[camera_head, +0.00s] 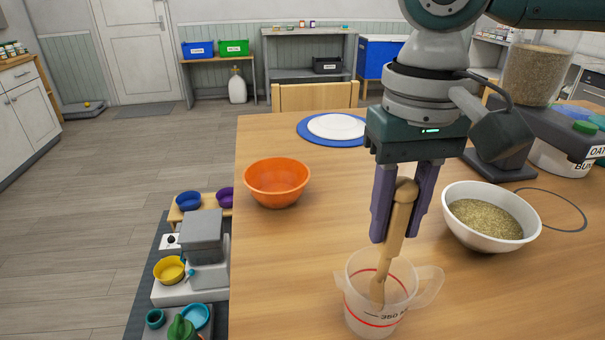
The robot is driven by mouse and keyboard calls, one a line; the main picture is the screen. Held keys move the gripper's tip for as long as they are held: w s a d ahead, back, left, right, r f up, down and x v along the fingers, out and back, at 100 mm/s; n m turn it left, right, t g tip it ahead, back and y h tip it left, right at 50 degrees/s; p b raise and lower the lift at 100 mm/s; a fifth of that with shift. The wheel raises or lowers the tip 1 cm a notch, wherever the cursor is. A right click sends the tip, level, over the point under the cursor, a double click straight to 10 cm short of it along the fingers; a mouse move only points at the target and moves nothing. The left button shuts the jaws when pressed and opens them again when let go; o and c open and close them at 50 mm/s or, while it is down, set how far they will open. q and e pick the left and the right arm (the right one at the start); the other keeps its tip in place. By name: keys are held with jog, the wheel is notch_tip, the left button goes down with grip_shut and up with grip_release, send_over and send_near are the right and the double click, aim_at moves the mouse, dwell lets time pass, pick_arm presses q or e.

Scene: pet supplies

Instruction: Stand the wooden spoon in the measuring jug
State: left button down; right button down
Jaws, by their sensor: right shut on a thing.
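The wooden spoon (396,225) is held upright with a slight tilt, its thicker end up between the fingers of my right gripper (404,215). The gripper is shut on it, pointing down above the jug. The measuring jug (362,318) is clear plastic with a red line and stands at the table's front. The lower end of the spoon shows within the jug's outline, below the rim and seemingly inside. Whether it touches the bottom I cannot tell. My left gripper is not in view.
An orange bowl (277,181) stands to the left on the wooden table (290,275). A white bowl of grain (488,216) stands close to the right of the jug. A white plate on a blue mat (308,133) lies farther back. A grain dispenser (534,80) is at the right.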

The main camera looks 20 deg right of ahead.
jog(key=shift+f, duration=1.15)
jog(key=c, duration=0.6)
grip_release()
jog(key=shift+o, duration=0.2)
notch_tip(320, 180, up, 12)
jog(key=shift+r, duration=0.15)
